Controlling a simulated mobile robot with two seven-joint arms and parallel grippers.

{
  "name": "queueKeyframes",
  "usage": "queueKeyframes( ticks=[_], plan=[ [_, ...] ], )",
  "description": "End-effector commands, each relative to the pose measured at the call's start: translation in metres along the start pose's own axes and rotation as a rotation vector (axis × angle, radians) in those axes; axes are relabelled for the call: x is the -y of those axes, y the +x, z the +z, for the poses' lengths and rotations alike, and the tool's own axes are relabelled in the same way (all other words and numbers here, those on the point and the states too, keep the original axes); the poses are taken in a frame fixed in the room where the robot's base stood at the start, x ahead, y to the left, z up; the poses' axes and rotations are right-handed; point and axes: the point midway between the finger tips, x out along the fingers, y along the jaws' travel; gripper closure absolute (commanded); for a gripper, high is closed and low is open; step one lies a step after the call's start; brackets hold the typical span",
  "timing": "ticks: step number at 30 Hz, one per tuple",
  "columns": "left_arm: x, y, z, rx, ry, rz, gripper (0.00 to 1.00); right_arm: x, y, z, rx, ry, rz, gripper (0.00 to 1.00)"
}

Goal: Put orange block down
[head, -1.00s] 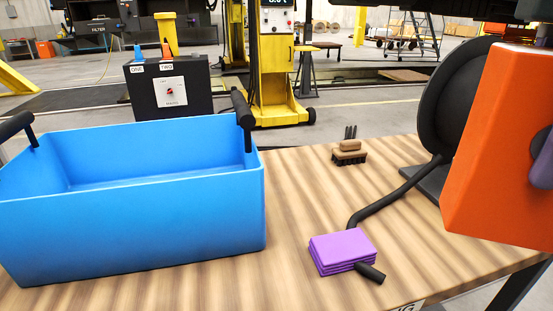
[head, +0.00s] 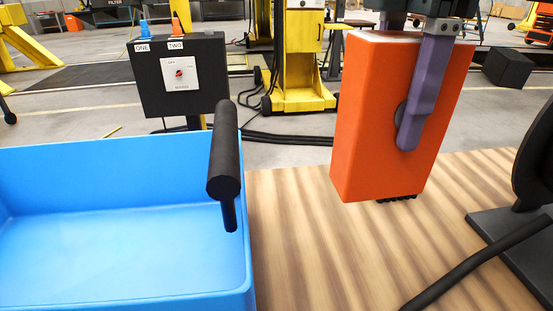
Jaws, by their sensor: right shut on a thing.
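The orange block (head: 365,125) is a tall, upright box right of the middle of the head view. My right gripper (head: 412,120) is shut on it from above, one purple finger lying against its near face. The other finger is hidden behind the block. The block hangs over the back part of the wooden table (head: 310,250); its exact height above the top is hard to tell. My left gripper is not in view.
A blue bin (head: 120,250) with a black handle (head: 225,165) stands at the left. Brush bristles (head: 398,198) show under the block's lower edge. A black stand (head: 500,235) and hose (head: 480,260) are at the right. The table between bin and hose is clear.

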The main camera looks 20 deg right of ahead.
Motion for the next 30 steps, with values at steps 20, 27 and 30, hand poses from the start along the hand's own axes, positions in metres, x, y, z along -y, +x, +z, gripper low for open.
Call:
queueKeyframes(
  ticks=[20, 27, 30],
  plan=[
    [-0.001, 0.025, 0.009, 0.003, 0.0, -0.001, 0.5, 0.0, 0.126, 0.001, 0.001, 0.002, 0.001, 1.0],
    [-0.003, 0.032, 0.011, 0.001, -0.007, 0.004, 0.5, 0.0, 0.157, 0.001, 0.0, 0.001, 0.002, 1.0],
    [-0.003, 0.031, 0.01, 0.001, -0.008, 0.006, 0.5, -0.001, 0.156, 0.001, 0.0, 0.001, 0.003, 1.0]
  ],
)
